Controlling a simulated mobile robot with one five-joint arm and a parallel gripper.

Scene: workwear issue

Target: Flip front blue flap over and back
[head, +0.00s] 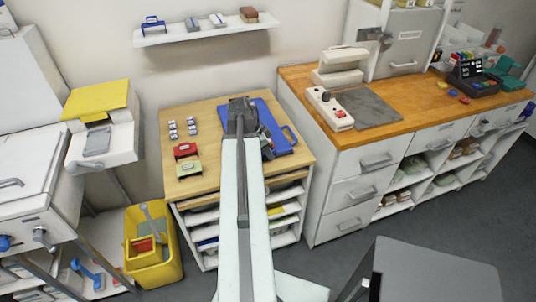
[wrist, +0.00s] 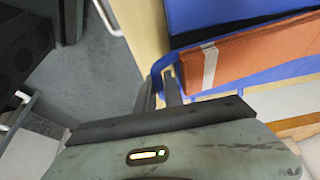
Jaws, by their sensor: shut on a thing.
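A blue flat piece (head: 284,142) with a slot near its right edge lies on the light wooden top of the low cabinet in the head view, partly hidden by my arm. In the wrist view a blue rim (wrist: 158,68) runs around an orange-brown panel (wrist: 250,55) with a pale grey stripe, and more blue (wrist: 215,12) shows behind it across a dark gap. My gripper (wrist: 160,92) is shut on the blue rim at its near left corner. In the head view the fingertips are too small to make out clearly. Which blue part is the front flap is hard to tell.
A red item (head: 185,150), a green item (head: 189,168) and several small grey pieces stand left on the low cabinet top (head: 205,190). A yellow bin (head: 155,270) is on the floor at left. A wooden counter (head: 400,130) stands at right, a dark chair (head: 435,272) in front.

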